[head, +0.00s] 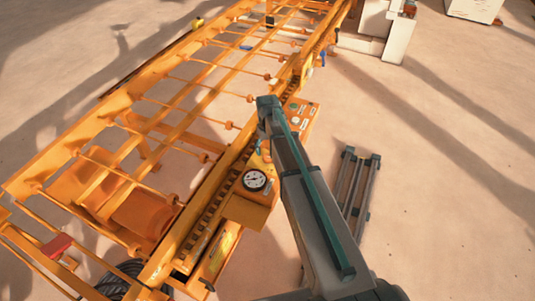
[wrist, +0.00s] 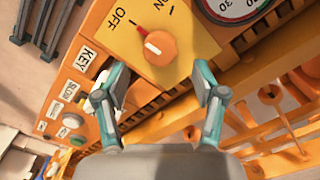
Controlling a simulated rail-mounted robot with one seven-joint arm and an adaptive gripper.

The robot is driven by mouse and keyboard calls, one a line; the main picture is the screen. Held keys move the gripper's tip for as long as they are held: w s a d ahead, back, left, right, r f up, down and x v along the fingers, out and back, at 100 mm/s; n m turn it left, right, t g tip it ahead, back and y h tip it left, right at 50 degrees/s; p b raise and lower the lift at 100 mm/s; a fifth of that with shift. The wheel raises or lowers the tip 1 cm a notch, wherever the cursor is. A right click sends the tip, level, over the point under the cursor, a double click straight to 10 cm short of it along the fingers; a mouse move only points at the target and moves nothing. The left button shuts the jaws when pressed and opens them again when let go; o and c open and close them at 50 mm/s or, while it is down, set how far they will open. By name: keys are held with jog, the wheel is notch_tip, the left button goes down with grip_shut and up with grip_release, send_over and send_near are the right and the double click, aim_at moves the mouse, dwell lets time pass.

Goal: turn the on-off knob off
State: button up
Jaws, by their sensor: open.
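The on-off knob (wrist: 160,47) is round and orange, with a white and red mark on its upper-left part. It sits on a yellow plate (wrist: 190,25) with OFF to its upper left and ON at the top edge. The mark points up-left, nearer the OFF lettering. My gripper (wrist: 160,76) is open, its two teal-tipped fingers apart on either side below the knob. Nothing is between them, and I see no contact with the knob. In the head view my arm hides the knob and most of the gripper.
A dial gauge (head: 254,180) sits on the orange machine (head: 215,215) beside the knob. A KEY label and several buttons (wrist: 70,121) line the panel on the left in the wrist view. A dark rack (head: 355,190) lies on the floor. The floor at right is mostly clear.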

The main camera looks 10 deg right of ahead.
aim_at(267, 157)
notch_tip(267, 157, up, 7)
jog(key=shift+r, duration=0.15)
dwell(0.5)
